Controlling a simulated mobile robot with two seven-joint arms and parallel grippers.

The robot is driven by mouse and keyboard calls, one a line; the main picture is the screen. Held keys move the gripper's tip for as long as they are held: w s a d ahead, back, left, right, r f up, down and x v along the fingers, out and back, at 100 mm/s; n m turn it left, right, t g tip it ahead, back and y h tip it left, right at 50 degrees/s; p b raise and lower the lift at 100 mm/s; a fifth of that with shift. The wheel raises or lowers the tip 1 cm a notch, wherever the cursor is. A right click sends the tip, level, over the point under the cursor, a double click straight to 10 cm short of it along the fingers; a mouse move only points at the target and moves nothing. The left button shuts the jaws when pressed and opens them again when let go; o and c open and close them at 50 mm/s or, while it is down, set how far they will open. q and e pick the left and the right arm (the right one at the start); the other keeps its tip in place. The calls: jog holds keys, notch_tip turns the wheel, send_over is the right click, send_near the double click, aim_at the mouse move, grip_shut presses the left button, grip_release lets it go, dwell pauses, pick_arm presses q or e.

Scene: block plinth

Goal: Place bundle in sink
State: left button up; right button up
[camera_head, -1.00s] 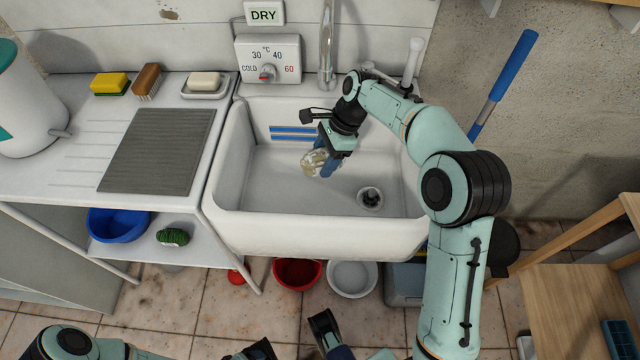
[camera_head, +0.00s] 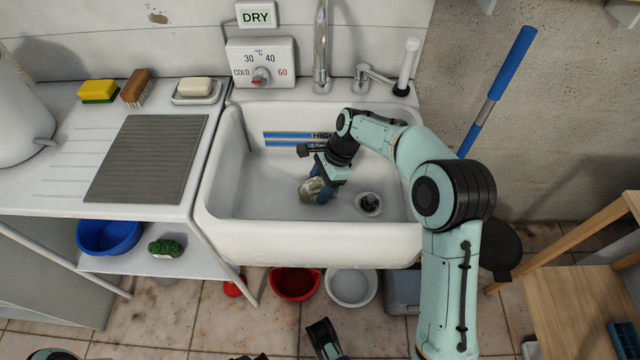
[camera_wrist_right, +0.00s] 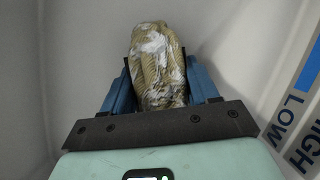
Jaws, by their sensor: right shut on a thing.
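The bundle (camera_head: 311,189) is a lumpy tan and white mottled piece. It is inside the white sink (camera_head: 300,242), left of the drain (camera_head: 369,204), low over the basin floor; I cannot tell if it touches. My right gripper (camera_head: 318,187) reaches down into the sink, shut on the bundle. In the right wrist view the bundle (camera_wrist_right: 158,62) sits between the two blue fingers. Part of my left gripper (camera_head: 325,338) shows at the bottom edge of the head view, outside the sink; its opening cannot be made out.
The tap (camera_head: 321,50) and a lever with a white handle (camera_head: 407,66) stand behind the sink. A ribbed drainboard (camera_head: 148,160), sponge (camera_head: 98,91), brush (camera_head: 136,86) and soap dish (camera_head: 197,97) are at the left. The basin around the drain is clear.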

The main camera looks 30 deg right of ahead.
jog(key=o, duration=1.1)
jog(key=shift+o, duration=0.2)
jog(key=shift+r, duration=0.3)
pick_arm(q)
jog(key=s+d+r+g+p, duration=0.1)
jog(key=s+d+r+p, duration=0.1)
jog(key=s+r+p, duration=0.1)
jog(key=shift+s+d+r+g+h, duration=0.25)
jog(key=shift+s+r, duration=0.25)
jog(key=shift+s, duration=0.6)
pick_arm(e)
jog(key=v, duration=1.1)
jog(key=shift+d+r, duration=0.1)
jog(key=shift+r, duration=0.2)
